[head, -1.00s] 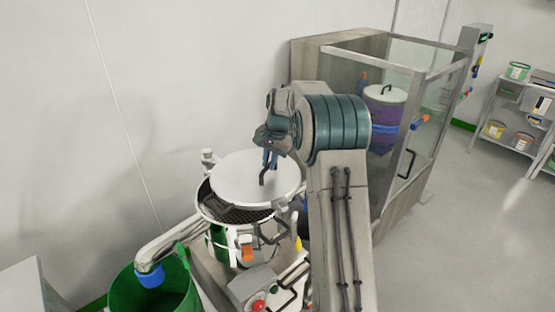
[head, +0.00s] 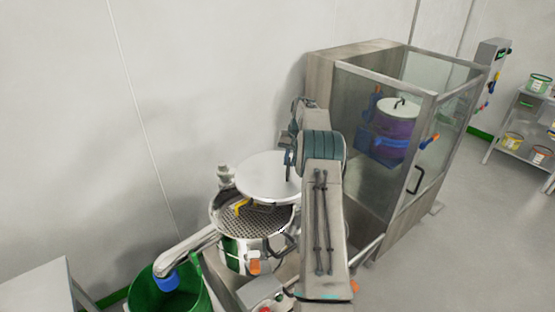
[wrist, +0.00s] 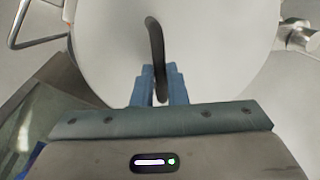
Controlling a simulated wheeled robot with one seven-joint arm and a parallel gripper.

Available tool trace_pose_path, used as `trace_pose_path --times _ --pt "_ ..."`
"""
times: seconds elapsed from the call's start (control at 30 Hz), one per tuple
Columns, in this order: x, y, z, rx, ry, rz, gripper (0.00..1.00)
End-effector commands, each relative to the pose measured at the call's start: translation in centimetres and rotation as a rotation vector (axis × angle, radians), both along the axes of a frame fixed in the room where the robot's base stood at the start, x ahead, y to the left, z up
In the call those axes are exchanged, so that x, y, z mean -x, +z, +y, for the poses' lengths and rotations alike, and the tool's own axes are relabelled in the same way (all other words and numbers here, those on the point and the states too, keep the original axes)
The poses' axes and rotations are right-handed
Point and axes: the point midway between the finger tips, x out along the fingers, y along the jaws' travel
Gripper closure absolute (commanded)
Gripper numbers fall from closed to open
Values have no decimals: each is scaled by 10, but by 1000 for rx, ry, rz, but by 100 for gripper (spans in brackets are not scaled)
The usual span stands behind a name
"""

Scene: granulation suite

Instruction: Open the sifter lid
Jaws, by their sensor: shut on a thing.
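The sifter (head: 236,250) is a round steel drum with a mesh screen (head: 262,217) inside its rim. Its white round lid (head: 262,180) is raised and set back to the upper right, so much of the mesh shows. My gripper (wrist: 160,88) has its blue fingers shut on the lid's dark curved handle (wrist: 154,45) in the wrist view. In the head view the gripper is mostly hidden behind my arm. Whether the lid still touches the rim at the far side cannot be told.
A green bin (head: 165,295) stands below the sifter's spout (head: 188,252). A glass-walled cabinet (head: 385,150) with a purple drum (head: 392,128) inside stands close behind on the right. A yellow part (head: 243,207) lies at the mesh. Open floor is at the far right.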

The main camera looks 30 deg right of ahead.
Motion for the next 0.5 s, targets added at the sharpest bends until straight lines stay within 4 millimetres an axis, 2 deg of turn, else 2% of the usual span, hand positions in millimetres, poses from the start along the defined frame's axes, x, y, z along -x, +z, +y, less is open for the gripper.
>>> trace_pose_path --times 0.4,0.43,0.5 --pt "2 0 -7 -2 -4 -2 100" --pt "2 0 -7 -2 -4 -2 85" --pt "2 0 -7 -2 -4 -2 66"
